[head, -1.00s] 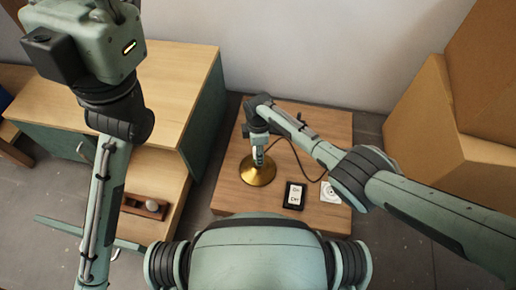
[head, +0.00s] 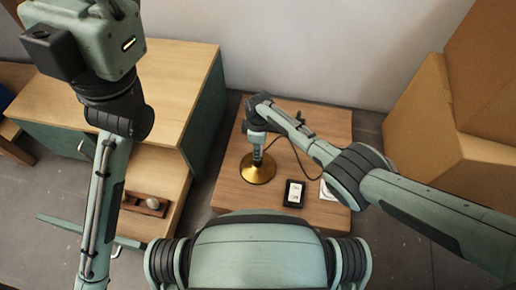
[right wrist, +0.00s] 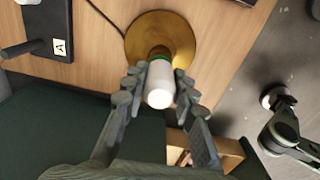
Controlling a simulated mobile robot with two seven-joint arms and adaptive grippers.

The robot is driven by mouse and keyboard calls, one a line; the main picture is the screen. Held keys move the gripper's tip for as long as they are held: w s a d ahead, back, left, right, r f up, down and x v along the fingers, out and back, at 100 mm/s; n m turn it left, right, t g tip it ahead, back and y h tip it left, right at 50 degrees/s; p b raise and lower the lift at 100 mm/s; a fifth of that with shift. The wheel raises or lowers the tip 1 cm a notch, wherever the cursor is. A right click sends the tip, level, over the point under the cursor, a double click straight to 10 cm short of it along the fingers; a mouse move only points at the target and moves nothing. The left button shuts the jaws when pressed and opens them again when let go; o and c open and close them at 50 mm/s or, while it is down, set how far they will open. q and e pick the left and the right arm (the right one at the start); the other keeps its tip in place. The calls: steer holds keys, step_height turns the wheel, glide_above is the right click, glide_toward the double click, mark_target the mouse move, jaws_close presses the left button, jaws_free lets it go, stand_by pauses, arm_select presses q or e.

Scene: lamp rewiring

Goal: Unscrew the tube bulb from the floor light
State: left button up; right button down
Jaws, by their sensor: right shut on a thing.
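The floor light stands on the low wooden table, with a round brass base (head: 258,170) that also shows in the right wrist view (right wrist: 178,38). The white tube bulb (right wrist: 160,88) sits above the base, with a green ring at its far end. My right gripper (head: 258,153) is over the lamp. In the right wrist view its fingers (right wrist: 157,84) are on both sides of the bulb and shut on it. The bulb appears in line with the lamp; I cannot tell how far it is screwed in. My left gripper is not in view.
A black box with white labels (head: 294,194) lies right of the lamp. A black device marked A (right wrist: 50,35) and a dark cord (right wrist: 105,18) are on the table. An open drawer (head: 170,180) holds a wooden piece with a ball. Cardboard boxes (head: 455,150) stand right.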

steer(key=n, duration=0.5)
steer(key=shift+r+p, duration=2.35)
steer(key=shift+r, duration=0.3)
steer(key=shift+f, duration=0.1)
